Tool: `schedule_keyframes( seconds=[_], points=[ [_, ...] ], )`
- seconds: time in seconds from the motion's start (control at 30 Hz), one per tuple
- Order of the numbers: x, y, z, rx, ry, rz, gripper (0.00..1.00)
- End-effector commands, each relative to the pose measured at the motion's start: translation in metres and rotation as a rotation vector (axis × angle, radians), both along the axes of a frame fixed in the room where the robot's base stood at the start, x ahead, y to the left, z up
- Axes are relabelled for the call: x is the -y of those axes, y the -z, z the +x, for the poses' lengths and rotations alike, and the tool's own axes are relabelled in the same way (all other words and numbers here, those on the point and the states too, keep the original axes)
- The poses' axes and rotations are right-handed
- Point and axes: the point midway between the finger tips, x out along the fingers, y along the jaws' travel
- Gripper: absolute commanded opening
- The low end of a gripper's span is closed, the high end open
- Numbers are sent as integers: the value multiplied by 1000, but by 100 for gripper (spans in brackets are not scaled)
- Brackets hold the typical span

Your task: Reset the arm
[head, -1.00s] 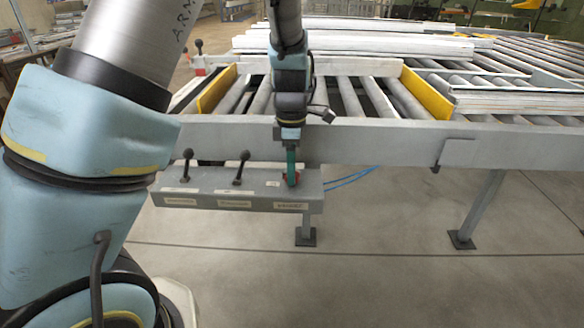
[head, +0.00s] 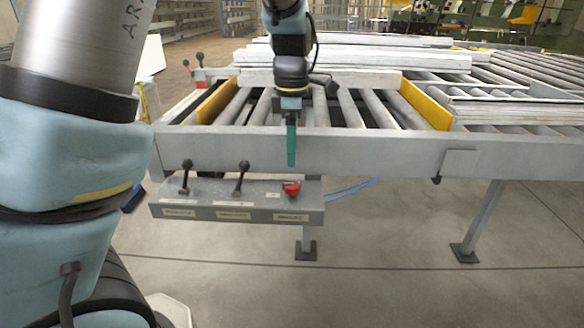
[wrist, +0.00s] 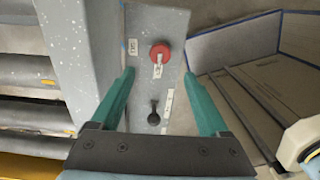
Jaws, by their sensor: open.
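My gripper (head: 291,160) hangs fingers-down in front of the conveyor's front beam, above the right end of the grey control box. In the wrist view its two green fingers (wrist: 163,90) are spread apart with nothing between them that they touch. The grey control box (head: 215,211) carries a red knob (head: 291,188) at its right end, clear below the fingertips. The red knob also shows in the wrist view (wrist: 160,54), beyond the fingers. Two black ball-headed levers stand on the box, one at the left (head: 187,176) and one in the middle (head: 241,178).
The roller conveyor (head: 380,150) lies behind the box, with yellow side plates (head: 425,103) and pale profiles (head: 340,77) across it. Blue lines (head: 350,190) run right from the box. The floor (head: 400,285) in front is bare apart from the conveyor's legs (head: 484,222).

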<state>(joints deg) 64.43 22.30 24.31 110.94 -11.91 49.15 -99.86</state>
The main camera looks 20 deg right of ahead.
Motion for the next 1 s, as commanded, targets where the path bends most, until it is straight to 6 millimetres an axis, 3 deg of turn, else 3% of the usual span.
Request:
schedule_keyframes(
  seconds=[0.2,0.73,0.87,1.0],
  points=[
    [0,-19,0,1,0,-1,79],
    [-3,-20,1,1,5,0,79],
    [-26,-16,10,4,66,-10,79],
    [-80,-8,24,28,234,-29,79]
  ],
)
